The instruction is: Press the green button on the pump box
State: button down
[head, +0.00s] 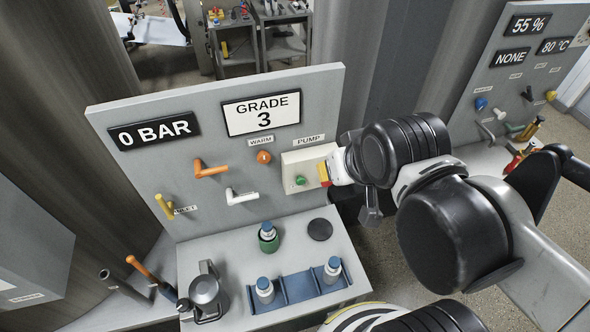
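The pump box (294,163) is a cream box on the grey upright panel, under a "PUMP" label. Its green button (300,180) shows at the lower left of its face. A red and yellow part (324,173) shows at the box's right side, right beside my gripper. My gripper (340,168) is at the right edge of the pump box, to the right of the green button and apart from it in the picture. My black wrist hides much of the gripper, so its fingers cannot be made out. The display above left reads "0 BAR" (154,131).
Orange (211,169), white (242,196) and yellow (164,206) handles and an orange knob (264,157) stick out from the panel. Blue-capped bottles (265,290), a blue rack (299,288) and a metal pot (205,291) stand on the shelf below. Another panel (518,85) stands at right.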

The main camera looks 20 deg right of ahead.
aim_at(301, 179)
jog(key=k+z, duration=0.2)
jog(key=z, duration=0.15)
jog(key=k+z, duration=0.15)
jog(key=z, duration=0.2)
jog(key=k+l+z, duration=0.2)
jog(key=z, duration=0.15)
